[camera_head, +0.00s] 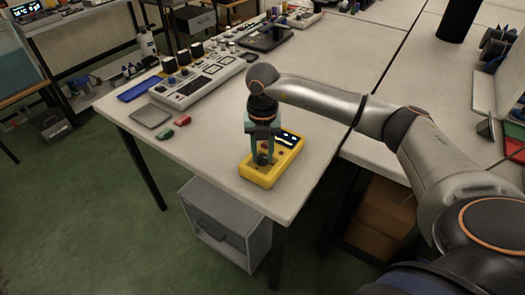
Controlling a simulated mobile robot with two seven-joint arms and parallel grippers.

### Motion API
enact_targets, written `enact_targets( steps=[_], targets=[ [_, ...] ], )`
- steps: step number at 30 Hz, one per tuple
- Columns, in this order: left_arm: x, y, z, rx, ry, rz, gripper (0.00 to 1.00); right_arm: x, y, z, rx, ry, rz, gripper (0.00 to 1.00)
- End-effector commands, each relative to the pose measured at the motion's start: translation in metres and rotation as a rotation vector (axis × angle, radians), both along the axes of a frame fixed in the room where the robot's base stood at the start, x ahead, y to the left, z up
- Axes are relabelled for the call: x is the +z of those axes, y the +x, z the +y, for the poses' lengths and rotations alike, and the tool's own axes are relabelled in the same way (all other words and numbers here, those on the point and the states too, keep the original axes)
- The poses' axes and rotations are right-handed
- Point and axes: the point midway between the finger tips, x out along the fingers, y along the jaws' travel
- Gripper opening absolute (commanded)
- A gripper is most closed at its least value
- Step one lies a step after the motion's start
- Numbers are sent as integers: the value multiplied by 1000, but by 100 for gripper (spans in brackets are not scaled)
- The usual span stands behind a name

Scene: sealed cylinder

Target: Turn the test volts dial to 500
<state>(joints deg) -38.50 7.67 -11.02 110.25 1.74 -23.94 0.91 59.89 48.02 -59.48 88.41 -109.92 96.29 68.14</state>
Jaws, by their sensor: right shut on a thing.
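The yellow tester (258,178) lies flat near the front corner of the white table. Its dark screen (288,138) with light markings shows to the right of my gripper. My right gripper (264,157) points down over the tester's face and is shut on a dark round dial (263,160) there. The fingers cover most of the dial, so its pointer and the setting labels cannot be read. My left gripper is not in view.
A red clip (183,120) and a green clip (166,134) lie left of the tester, beside a grey plate (151,115). A long grey instrument panel (200,80) stands behind.

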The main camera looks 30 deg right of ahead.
Motion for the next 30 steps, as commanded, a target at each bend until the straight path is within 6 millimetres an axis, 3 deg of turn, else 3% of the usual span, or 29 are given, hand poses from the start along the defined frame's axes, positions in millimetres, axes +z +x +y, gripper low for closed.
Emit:
enact_targets(
  steps=[12, 13, 18, 21, 30],
  targets=[
    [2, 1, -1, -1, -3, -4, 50, 1, 1, -1, -12, 0, -4, 0],
    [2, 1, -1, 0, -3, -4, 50, 1, 1, -1, -12, 0, -4, 35],
    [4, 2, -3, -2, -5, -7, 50, 1, 1, -1, -11, 0, -2, 54],
    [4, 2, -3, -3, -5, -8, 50, 0, 0, 0, -10, 0, -2, 64],
    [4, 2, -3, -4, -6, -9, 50, 4, 1, 0, -9, 1, -3, 64]
  ],
)
